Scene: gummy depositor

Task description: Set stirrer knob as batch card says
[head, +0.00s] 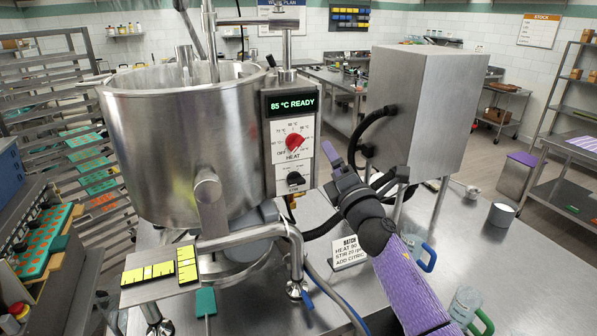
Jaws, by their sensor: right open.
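The black stirrer knob (295,179) is on the lower part of the white control panel (278,152) on the kettle's side. Its scale is too small to read. The white batch card (349,252) stands on the steel table below and right of the panel. It appears to read heat 80, stir 20 rpm, add citric, though the digits are small. My right gripper (341,153) is open and empty, in front of the grey cabinet and right of the stirrer knob, apart from it. My left gripper is out of view.
The red heat knob (295,142) sits just above the stirrer knob, under a display (292,103) reading 85 °C READY. The big steel kettle (180,150) fills the left. A grey cabinet (430,105) stands behind my right gripper. A clear jug (465,305) stands at front right.

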